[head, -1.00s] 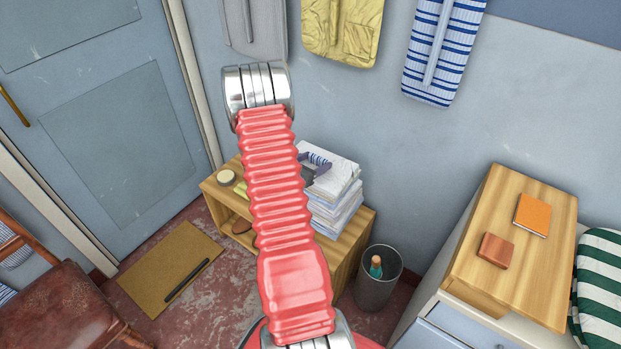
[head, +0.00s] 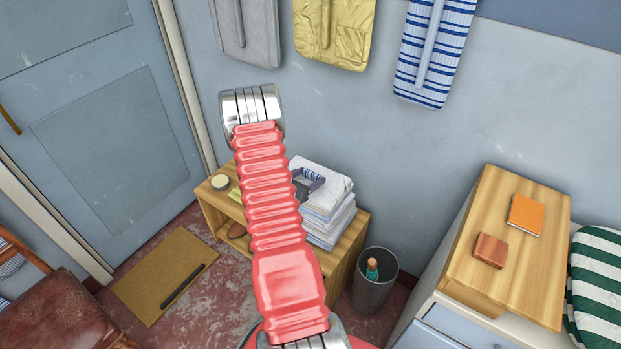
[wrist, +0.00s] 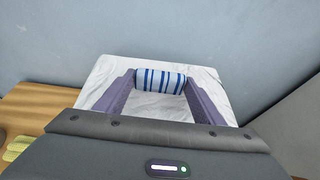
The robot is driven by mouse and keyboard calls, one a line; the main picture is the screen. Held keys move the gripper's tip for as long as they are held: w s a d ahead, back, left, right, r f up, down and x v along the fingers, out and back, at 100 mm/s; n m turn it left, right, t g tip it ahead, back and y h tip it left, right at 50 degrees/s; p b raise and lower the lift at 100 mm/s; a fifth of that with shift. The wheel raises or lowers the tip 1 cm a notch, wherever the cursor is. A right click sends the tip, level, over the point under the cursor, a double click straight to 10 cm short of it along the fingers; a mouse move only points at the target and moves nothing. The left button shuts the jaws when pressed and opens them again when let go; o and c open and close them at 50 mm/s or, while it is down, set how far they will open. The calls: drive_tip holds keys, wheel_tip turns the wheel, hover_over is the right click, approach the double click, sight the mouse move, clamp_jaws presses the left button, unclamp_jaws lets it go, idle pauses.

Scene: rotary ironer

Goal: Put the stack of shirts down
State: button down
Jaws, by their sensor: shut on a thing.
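The stack of shirts (head: 330,217) is a pile of folded white and pale-blue cloth over the right part of a low wooden bench (head: 353,245). My gripper (head: 307,183) is at its top, partly hidden behind my red arm. In the wrist view my gripper (wrist: 158,92) has its two purple fingers on either side of a blue-and-white striped roll (wrist: 160,80) on top of the white stack (wrist: 105,73). It is shut on this roll. The stack looks level and very low over the bench top; I cannot tell whether its underside touches.
A round tin (head: 220,182) stands at the bench's left end. A dark bin (head: 373,290) with a bottle stands right of the bench. A wooden-topped cabinet (head: 500,270) is farther right. Shirts hang on the wall above. A brown mat (head: 165,275) lies by the door.

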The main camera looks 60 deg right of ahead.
drive_tip(key=shift+f, duration=0.55)
drive_tip(key=shift+c, duration=2.4)
unclamp_jaws()
drive_tip(key=shift+f, duration=0.2)
drive_tip(key=shift+r, duration=0.15)
drive_tip(key=v, duration=1.2)
